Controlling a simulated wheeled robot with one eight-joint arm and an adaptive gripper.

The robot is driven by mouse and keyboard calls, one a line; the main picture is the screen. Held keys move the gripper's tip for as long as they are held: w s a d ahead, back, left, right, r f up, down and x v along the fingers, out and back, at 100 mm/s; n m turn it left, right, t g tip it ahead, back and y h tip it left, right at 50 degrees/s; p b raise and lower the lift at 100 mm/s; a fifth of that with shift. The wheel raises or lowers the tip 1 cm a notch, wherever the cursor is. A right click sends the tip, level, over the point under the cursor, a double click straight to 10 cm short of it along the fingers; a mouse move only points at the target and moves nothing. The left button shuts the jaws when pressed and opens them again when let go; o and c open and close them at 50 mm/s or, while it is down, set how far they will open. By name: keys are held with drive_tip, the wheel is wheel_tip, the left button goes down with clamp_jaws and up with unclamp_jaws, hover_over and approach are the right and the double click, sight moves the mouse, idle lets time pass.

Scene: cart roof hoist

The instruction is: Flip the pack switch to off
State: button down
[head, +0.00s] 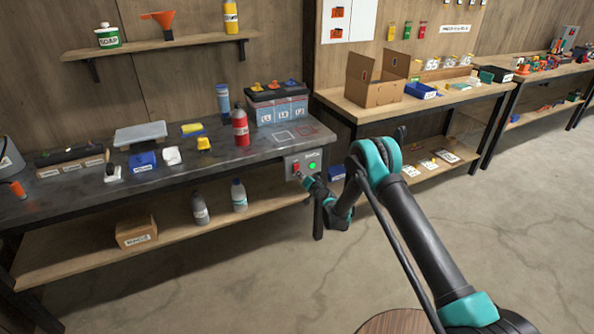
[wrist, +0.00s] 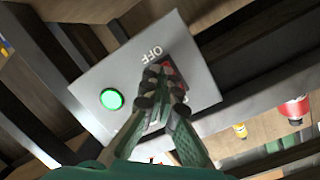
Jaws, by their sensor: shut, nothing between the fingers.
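The pack switch is a red rocker (wrist: 172,72) on a grey switch box (head: 303,163), fixed at the front right corner of the dark workbench. The "OFF" label and a lit green lamp (wrist: 111,99) show on the box's plate in the wrist view; the lamp also shows in the head view (head: 312,166). My gripper (wrist: 158,78) is shut and empty. Its fingertips are at the rocker, covering part of it. I cannot tell whether they touch it. The rest of the plate's lettering is hidden behind the fingers.
The workbench (head: 190,160) carries a red bottle (head: 240,127), a battery pack (head: 277,104) and several small items. Its metal leg stands below the box. A lower shelf (head: 95,243) holds a cardboard box and two bottles. The floor to the right is clear.

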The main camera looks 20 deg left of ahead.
drive_tip(key=shift+w+a, duration=0.1)
idle(0.3)
drive_tip(key=v, duration=0.7)
idle(0.5)
idle(0.3)
